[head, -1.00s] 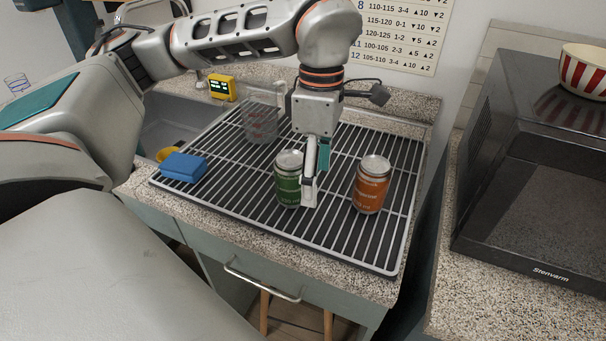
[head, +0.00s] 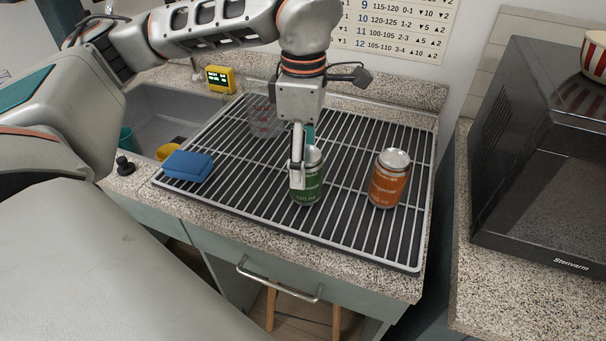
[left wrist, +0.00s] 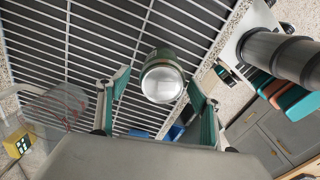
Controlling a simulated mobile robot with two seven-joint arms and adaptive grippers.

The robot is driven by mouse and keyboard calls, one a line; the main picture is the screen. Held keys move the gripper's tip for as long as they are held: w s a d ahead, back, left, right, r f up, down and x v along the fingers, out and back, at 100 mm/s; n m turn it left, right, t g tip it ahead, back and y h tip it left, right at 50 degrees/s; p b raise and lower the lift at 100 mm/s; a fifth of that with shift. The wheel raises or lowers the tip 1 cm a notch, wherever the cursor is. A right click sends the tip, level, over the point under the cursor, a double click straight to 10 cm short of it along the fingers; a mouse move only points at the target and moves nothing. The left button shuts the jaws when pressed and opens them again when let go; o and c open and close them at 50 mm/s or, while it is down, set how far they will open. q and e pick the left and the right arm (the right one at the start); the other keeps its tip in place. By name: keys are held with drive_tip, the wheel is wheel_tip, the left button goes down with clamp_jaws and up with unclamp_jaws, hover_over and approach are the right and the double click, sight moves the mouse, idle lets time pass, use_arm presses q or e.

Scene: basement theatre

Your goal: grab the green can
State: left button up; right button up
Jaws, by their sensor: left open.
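The green can (head: 308,186) stands upright on the wire rack (head: 340,232), near its front middle. In the left wrist view the can (left wrist: 161,77) shows its silver top between the two teal-padded fingers. My left gripper (head: 302,160) is at the can from above, with one finger in front of it and the other partly hidden behind. In the left wrist view the left gripper (left wrist: 158,105) is open, with gaps between the can and both fingers. My right gripper is not in view.
An orange can (head: 388,180) stands on the rack to the right. A blue sponge (head: 188,166) lies at its left edge and a clear cup (head: 264,118) stands farther back. A microwave (head: 545,160) is at the right. The rack's front right is free.

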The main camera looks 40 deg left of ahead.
use_arm(q)
wheel_tip(320, 180, down, 6)
drive_tip(key=shift+d+f, duration=0.1)
drive_tip(key=shift+d, duration=0.05)
idle(0.3)
drive_tip(key=c, duration=0.9)
